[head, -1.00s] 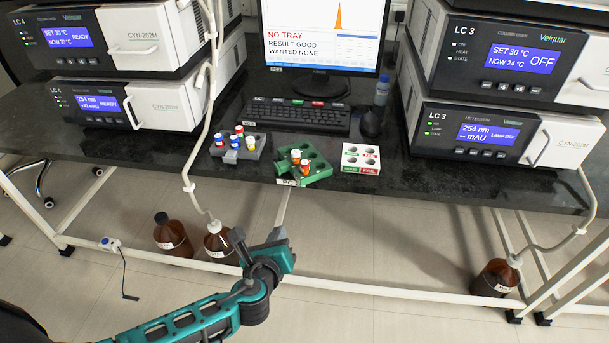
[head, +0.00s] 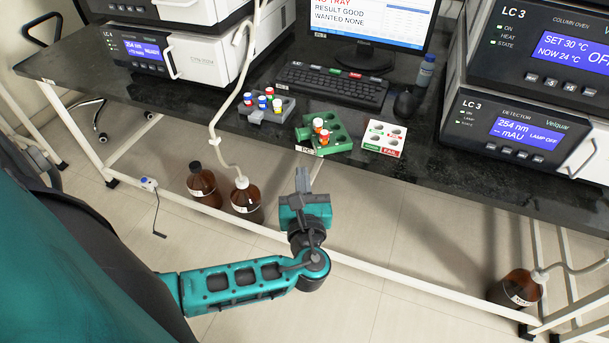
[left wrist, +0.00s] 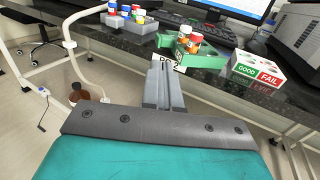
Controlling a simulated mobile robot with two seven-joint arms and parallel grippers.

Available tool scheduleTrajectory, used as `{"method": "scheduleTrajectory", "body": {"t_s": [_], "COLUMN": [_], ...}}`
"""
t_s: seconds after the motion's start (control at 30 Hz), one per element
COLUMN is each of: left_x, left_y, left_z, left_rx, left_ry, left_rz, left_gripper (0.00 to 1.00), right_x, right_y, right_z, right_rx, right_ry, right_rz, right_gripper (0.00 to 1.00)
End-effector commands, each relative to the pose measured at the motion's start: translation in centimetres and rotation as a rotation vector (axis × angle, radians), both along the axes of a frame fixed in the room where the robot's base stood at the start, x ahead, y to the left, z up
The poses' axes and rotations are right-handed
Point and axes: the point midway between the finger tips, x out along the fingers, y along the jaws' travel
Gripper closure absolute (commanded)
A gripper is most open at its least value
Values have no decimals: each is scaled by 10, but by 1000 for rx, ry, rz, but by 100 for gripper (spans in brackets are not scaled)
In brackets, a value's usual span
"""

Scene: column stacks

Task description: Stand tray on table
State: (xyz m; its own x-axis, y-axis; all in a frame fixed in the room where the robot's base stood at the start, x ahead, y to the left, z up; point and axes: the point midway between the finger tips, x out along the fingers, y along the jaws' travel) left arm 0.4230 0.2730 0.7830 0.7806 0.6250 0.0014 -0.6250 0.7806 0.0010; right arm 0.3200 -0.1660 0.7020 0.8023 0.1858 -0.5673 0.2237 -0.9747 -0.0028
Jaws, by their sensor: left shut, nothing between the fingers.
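Three small trays stand near the front edge of the dark table (head: 460,185). The grey tray (head: 268,117) holds several vials with red, blue and white caps. The green tray (head: 340,143) holds two orange vials with white and red caps, and its other visible holes are empty. The white tray (head: 384,138) has GOOD and FAIL labels and no vials; it also shows in the left wrist view (left wrist: 258,72). My left gripper (head: 303,180) is shut and empty, below and in front of the table edge, pointing towards the green tray (left wrist: 205,57). My right gripper is out of view.
A monitor (head: 372,22), keyboard (head: 333,86), mouse (head: 405,104) and small bottle (head: 425,72) stand behind the trays. Instrument stacks flank them. Brown bottles (head: 202,184) with a white tube stand on the floor below, near a white frame bar.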

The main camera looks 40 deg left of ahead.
Motion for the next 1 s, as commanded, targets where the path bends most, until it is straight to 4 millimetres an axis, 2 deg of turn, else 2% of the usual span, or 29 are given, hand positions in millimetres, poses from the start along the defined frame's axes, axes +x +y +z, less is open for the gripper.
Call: {"method": "scheduleTrajectory", "body": {"t_s": [0.2, 0.4, 0.6, 1.0], "left_x": [39, 63, 74, 77], "left_y": [31, 51, 59, 62], "left_z": [0, 0, 0, 0], "left_rx": [2, 0, -1, -1], "left_ry": [-2, -1, 0, 1], "left_rz": [1, 0, 0, 0], "left_gripper": [100, 100, 100, 100], "right_x": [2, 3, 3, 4], "right_y": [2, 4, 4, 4], "right_z": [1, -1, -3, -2], "right_rx": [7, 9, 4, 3], "right_ry": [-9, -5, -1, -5], "right_rz": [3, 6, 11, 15], "right_gripper": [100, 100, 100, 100]}}
